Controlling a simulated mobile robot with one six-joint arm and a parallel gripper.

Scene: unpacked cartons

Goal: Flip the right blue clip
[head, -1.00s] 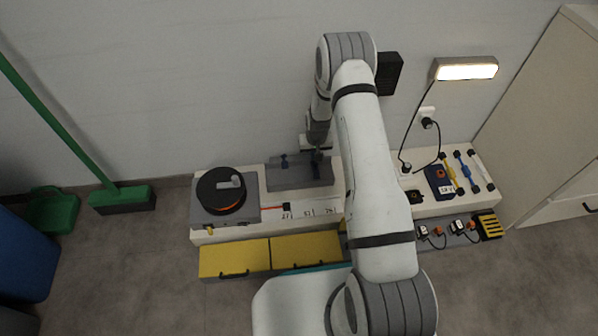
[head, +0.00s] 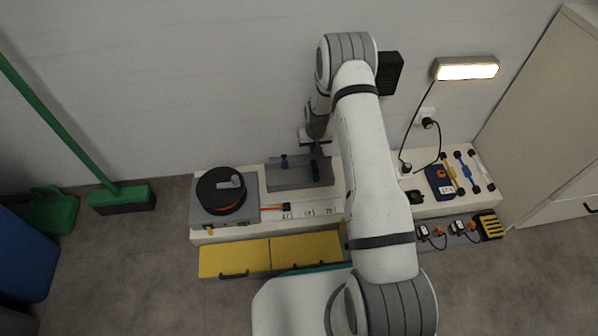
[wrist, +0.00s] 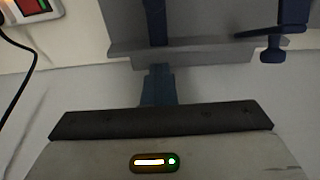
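The right blue clip (head: 315,170) is a dark blue upright bar on a grey plate (head: 300,184) on the bench. It also shows in the wrist view at the top middle (wrist: 156,22). The left blue clip (head: 284,161) sits beside it and shows in the wrist view at the right (wrist: 273,50). My gripper (head: 318,150) is just behind the right clip, by the wall. In the wrist view its narrow blue-grey fingers (wrist: 157,80) stand together at the middle of the dark rail, shut. They look apart from the clip, though the exact gap is unclear.
A black spool (head: 208,191) on a grey base is at the left of the bench. A blue device (head: 439,182) and several coloured bars lie at the right. A lamp (head: 466,69) with a cable hangs on the wall. Yellow drawers (head: 234,258) are below.

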